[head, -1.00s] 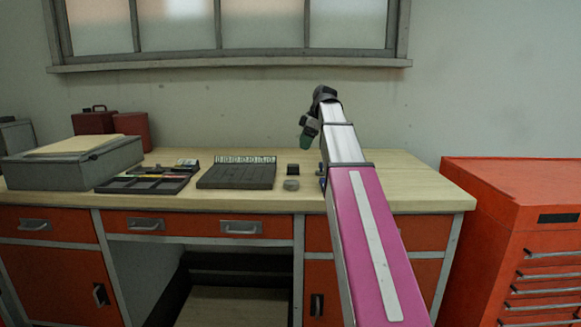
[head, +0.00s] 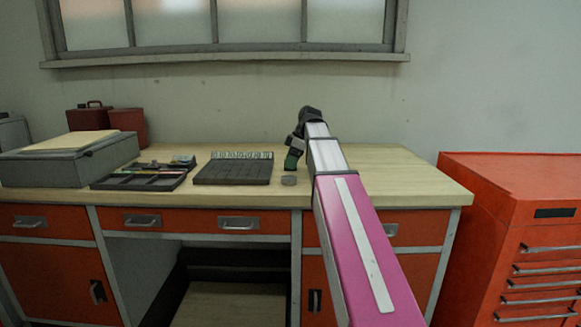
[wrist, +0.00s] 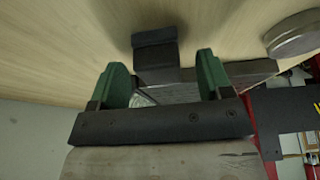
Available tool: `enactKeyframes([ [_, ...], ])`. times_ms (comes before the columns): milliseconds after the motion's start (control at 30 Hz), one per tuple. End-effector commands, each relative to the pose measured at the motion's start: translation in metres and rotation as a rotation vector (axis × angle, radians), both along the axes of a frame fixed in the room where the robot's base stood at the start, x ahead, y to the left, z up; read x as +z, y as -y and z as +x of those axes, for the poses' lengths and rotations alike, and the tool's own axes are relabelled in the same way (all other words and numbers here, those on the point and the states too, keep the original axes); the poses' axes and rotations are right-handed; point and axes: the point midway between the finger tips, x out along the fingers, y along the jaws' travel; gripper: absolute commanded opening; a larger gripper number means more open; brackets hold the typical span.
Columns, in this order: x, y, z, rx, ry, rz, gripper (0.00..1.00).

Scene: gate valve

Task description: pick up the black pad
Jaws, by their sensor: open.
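The black pad (wrist: 155,36) is a small dark block standing on the workbench top. In the wrist view it lies just past my fingertips, in line with the gap between them. In the head view my gripper (head: 293,160) hides it. In the wrist view my gripper (wrist: 162,62) is open, with one green finger on each side of the gap. Nothing is held. I cannot tell whether the fingertips reach down beside the pad.
A dark grooved tray (head: 233,171) and a compartment tray (head: 140,180) lie to the left, beside a grey box (head: 65,167). The bench (head: 420,180) is clear on the right.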

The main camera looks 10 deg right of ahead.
Motion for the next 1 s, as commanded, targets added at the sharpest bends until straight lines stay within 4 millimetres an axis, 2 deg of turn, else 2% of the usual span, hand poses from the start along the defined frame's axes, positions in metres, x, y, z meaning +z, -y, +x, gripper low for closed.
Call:
enactKeyframes([
  [100,-0.008,-0.004,0.0,0.001,-0.001,0.0,0.72],
  [267,-0.008,-0.004,0.001,0.0,0.0,0.0,0.72],
  [300,-0.008,-0.004,0.001,0.0,0.0,0.0,0.69],
  [367,-0.008,-0.004,0.001,0.0,0.0,0.0,0.5],
  [400,-0.008,-0.003,0.001,0.0,0.0,0.0,0.37],
  [467,-0.008,-0.003,0.001,0.0,0.0,0.0,0.18],
  [533,-0.008,-0.003,0.001,0.0,0.0,0.0,0.18],
  [567,-0.008,-0.003,0.001,0.0,0.0,0.0,0.14],
  [833,-0.006,-0.003,0.001,0.0,0.0,0.0,0.14],
  [1000,0.004,-0.003,0.001,0.0,0.001,0.0,0.14],
])
